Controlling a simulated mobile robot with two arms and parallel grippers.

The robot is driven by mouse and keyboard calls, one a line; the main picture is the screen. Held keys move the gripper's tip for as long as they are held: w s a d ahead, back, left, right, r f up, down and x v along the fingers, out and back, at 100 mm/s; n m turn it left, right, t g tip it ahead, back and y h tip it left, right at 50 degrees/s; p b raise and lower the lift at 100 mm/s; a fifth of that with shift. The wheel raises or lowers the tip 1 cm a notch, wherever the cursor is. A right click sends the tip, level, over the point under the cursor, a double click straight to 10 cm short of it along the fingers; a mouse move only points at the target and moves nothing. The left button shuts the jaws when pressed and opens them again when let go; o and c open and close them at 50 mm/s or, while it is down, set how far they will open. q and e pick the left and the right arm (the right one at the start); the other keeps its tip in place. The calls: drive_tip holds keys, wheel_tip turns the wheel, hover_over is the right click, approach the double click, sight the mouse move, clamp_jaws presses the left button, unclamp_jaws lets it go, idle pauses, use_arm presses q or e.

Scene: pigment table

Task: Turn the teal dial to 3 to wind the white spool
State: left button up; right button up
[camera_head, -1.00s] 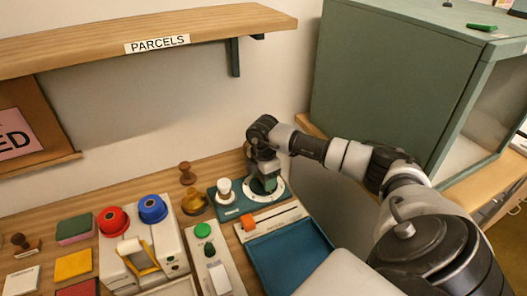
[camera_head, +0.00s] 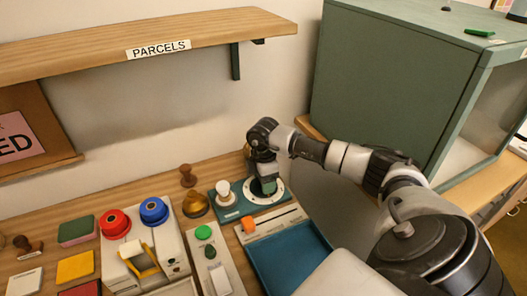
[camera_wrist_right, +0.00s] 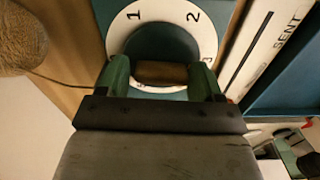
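The teal dial (camera_wrist_right: 160,42) sits in a white ring with the numbers 1, 2 and 3 in the right wrist view. In the head view the ring (camera_head: 279,192) lies on a teal base (camera_head: 233,213), and my gripper partly hides the dial. The white spool (camera_head: 224,190) stands upright on the same base, left of the dial. My right gripper (camera_wrist_right: 160,68) is at the dial, its green fingers apart on either side of a brown piece. I cannot tell whether they press on it. My left gripper is not in view.
A slider panel (camera_head: 272,219) and a blue tray (camera_head: 288,259) lie in front of the dial. A panel with a green button (camera_head: 203,232) and a box with red and blue knobs (camera_head: 172,243) are to the left. A green cabinet (camera_head: 385,90) stands behind my arm.

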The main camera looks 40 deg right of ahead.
drive_tip(key=shift+o, duration=1.2)
wheel_tip(320, 180, up, 11)
drive_tip(key=shift+f+b, duration=0.15)
drive_tip(key=shift+b, duration=0.3)
drive_tip(key=shift+s+f, duration=0.1)
drive_tip(key=shift+s, duration=0.05)
